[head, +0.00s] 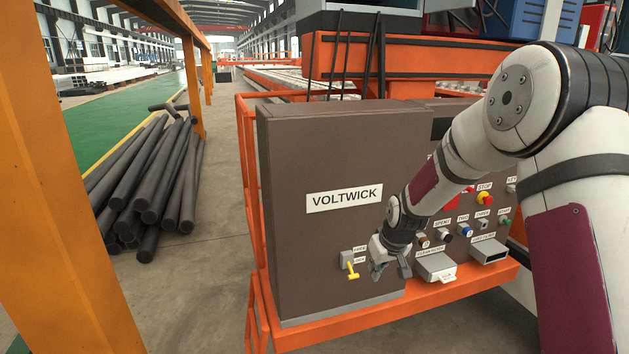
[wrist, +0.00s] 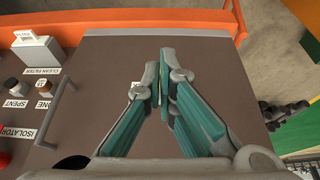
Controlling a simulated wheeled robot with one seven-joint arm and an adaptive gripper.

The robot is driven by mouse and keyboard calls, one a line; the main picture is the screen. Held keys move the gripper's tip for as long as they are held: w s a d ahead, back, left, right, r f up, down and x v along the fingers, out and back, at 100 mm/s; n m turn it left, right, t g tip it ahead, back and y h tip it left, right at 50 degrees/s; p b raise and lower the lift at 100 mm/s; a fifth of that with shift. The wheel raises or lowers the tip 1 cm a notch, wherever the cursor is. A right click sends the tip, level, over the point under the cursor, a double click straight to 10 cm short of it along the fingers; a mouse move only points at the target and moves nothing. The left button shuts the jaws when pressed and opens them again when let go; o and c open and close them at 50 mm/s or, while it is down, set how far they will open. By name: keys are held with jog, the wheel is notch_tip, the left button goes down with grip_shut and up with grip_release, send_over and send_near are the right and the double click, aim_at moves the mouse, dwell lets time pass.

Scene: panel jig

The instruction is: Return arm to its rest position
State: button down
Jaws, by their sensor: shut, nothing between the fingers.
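My gripper (head: 390,270) hangs in front of the brown VOLTWICK panel (head: 300,150), at its lower middle. It is just right of a small yellow lever (head: 352,272) in the head view; I cannot tell whether it touches anything there. My arm reaches in from the right side of the head view, bent and extended down to the panel. In the wrist view my gripper (wrist: 164,75) has its green fingers brought together at the tips, with nothing held. The lever is mostly hidden behind the fingers in the wrist view.
Right of my gripper the panel carries labelled knobs, a red-and-yellow stop button (head: 485,198) and two grey boxes, one a bin (head: 436,266). An orange frame (head: 500,285) runs below. Black pipes (head: 150,180) lie on the floor at left, beside an orange post (head: 60,150).

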jog(key=s+r+m+h, duration=0.1)
jog(key=s+r, duration=1.7)
jog(key=r, duration=0.1)
jog(key=s+r+m, duration=0.1)
jog(key=s+r, duration=0.1)
jog(key=s, duration=0.9)
jog(key=s+r+m, duration=0.1)
jog(key=s, duration=1)
jog(key=shift+d+r, duration=0.3)
jog(key=shift+r, duration=0.05)
